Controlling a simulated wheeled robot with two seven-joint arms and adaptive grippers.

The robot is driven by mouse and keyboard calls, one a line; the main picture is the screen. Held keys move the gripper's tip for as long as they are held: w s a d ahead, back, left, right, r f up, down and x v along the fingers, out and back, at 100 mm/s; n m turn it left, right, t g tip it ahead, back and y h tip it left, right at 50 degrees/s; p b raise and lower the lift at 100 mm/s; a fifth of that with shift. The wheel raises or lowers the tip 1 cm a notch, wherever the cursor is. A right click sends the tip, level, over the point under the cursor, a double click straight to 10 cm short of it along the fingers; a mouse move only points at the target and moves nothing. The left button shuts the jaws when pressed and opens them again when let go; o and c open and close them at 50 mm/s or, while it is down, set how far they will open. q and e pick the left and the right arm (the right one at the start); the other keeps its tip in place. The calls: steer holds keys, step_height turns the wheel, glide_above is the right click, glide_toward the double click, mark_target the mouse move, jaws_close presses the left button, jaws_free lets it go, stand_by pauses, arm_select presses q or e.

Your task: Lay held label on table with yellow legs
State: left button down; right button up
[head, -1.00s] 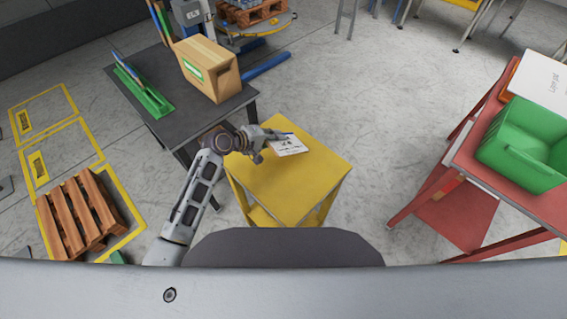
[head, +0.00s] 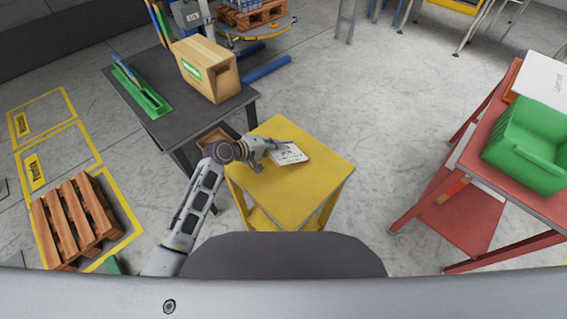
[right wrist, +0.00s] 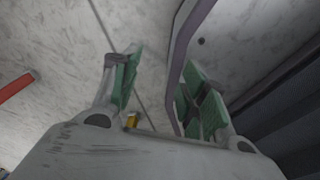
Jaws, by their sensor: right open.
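The white printed label (head: 291,154) is over the top of the small yellow table (head: 310,185), toward its back edge. My left gripper (head: 280,146) reaches over the table from the left, with its fingers at the label's back-left edge. It appears shut on the label; the fingertips are small and partly hidden. The label looks nearly flat, and I cannot tell whether it touches the tabletop. My right gripper (right wrist: 160,85) is open and empty in the right wrist view, above grey floor. It is not seen in the head view.
A dark table (head: 190,120) at the back left carries a cardboard box (head: 208,72) and a green holder (head: 142,93). A red table (head: 470,165) with a green bin (head: 530,145) stands at the right. A wooden pallet (head: 75,220) lies at the left. The yellow tabletop's front is clear.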

arm_select(q)
steer(key=shift+f, duration=0.3)
